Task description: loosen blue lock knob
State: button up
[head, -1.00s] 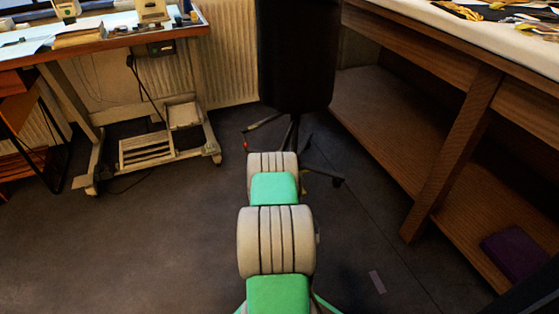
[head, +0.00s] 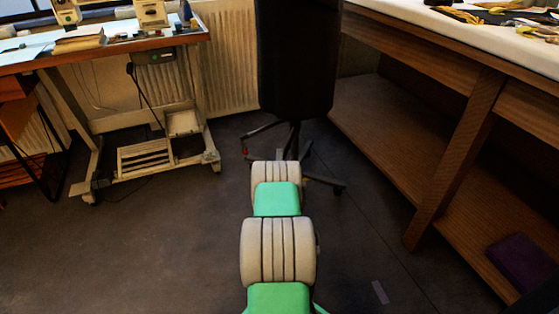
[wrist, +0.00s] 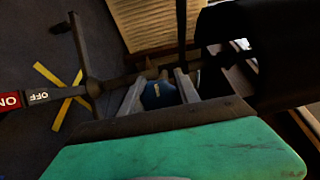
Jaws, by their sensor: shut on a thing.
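In the wrist view, the blue lock knob (wrist: 158,96), with a small yellow mark on it, sits between the two grey fingers of my gripper (wrist: 159,84). The fingers are shut on it, one on either side. The knob is by the dark pole of the black stand (wrist: 181,25). In the head view, the black upright form (head: 295,60) stands on a pole with a wheeled base (head: 292,140). My arm reaches toward that base and hides the knob and my gripper there.
In the wrist view, a leg ends in an OFF and red ON label (wrist: 10,101); a yellow cross (wrist: 60,92) is near it. A wooden workbench (head: 465,150) stands right, a work table (head: 110,47) left. Floor (head: 130,250) at left front is clear.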

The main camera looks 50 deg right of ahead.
grip_shut()
